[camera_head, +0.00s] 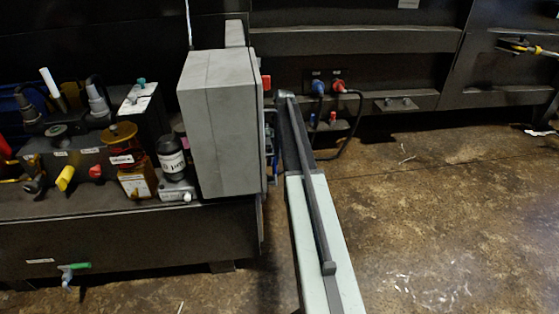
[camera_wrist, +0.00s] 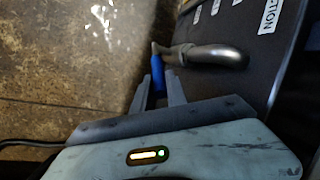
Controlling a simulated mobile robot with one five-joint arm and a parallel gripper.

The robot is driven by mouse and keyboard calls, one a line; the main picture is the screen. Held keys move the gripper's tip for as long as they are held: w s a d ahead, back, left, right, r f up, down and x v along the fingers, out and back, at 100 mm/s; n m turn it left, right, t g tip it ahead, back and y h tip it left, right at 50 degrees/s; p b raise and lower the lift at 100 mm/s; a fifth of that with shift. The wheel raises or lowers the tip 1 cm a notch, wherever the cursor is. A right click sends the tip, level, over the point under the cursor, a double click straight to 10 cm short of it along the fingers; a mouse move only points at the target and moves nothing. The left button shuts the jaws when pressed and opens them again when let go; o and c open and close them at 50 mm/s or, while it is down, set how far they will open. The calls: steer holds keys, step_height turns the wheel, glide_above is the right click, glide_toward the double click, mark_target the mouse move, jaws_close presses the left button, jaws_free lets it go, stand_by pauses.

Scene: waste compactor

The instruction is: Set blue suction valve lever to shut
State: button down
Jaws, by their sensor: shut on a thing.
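The blue suction valve lever (camera_wrist: 157,69) shows in the wrist view beside a grey metal pipe elbow (camera_wrist: 215,55). My gripper (camera_wrist: 160,80) has one finger on each side of the blue lever and is shut on it. The lever points from the pipe toward my gripper, and its lower end is between the fingers. A label panel (camera_wrist: 268,17) ending in "CTION" is to the right of the pipe. In the head view my arm reaches forward beside a grey box, and my gripper and the lever cannot be made out clearly there.
The grey box (camera_head: 217,122) stands close to the left of my arm. A bench (camera_head: 130,230) carries several bottles, valves and fittings. Blue (camera_head: 319,86) and red (camera_head: 338,86) connectors sit on the dark machine behind. The floor (camera_head: 440,200) at right is open, with small scraps.

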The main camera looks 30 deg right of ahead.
steer(key=shift+s+d, duration=0.2)
steer(key=c, duration=1.3)
jaws_free()
steer(key=shift+f, duration=0.1)
steer(key=shift+c, duration=0.2)
steer(key=shift+w+a, duration=0.1)
steer(key=p+v, duration=0.7)
steer(key=v, duration=0.1)
steer(key=shift+a, duration=0.1)
